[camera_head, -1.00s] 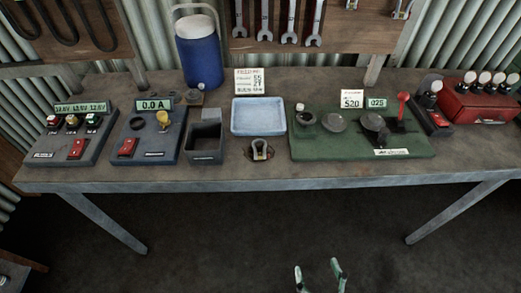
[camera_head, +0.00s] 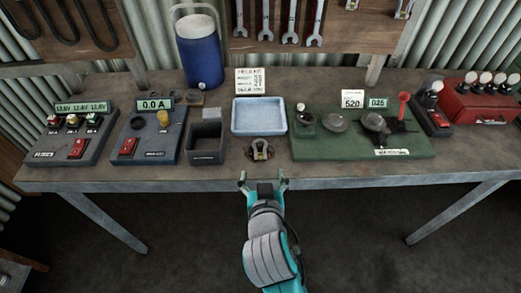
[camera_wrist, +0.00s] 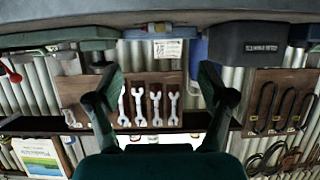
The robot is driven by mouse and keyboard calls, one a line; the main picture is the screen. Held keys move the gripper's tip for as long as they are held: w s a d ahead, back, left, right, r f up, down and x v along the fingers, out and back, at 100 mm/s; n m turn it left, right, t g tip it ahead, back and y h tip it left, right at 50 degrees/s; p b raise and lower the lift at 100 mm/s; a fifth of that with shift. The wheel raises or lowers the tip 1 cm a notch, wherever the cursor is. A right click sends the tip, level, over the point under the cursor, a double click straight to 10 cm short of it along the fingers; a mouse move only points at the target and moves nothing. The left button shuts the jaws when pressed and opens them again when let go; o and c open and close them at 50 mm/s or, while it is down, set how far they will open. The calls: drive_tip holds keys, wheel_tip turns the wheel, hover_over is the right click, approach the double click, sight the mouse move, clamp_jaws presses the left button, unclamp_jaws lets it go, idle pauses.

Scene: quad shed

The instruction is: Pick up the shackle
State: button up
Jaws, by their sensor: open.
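My gripper (camera_head: 263,181) is open and empty, just off the bench's front edge, below the shackle in the head view. In the wrist view, the gripper's two fingers (camera_wrist: 160,82) are spread apart with nothing between them.
A dark open box (camera_head: 206,142) stands left of the shackle. A green board (camera_head: 362,136) with round parts and a red lever lies to the right. Two panels with displays (camera_head: 74,133) are at the left. A blue jug (camera_head: 200,58) stands behind. Wrenches (camera_head: 291,22) hang on the wall.

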sight(261, 154)
drive_tip(key=x, duration=0.5)
drive_tip(key=shift+w+a, duration=0.1)
drive_tip(key=shift+w, duration=0.15)
drive_tip(key=shift+f+x, duration=0.15)
drive_tip(key=shift+x, duration=1.2)
drive_tip(key=shift+f+x, duration=0.1)
drive_tip(key=shift+x, duration=1.25)
drive_tip(key=shift+s, duration=0.1)
drive_tip(key=c, duration=1.4)
drive_tip(key=shift+o, duration=0.2)
wheel_tip(261, 154, up, 10)
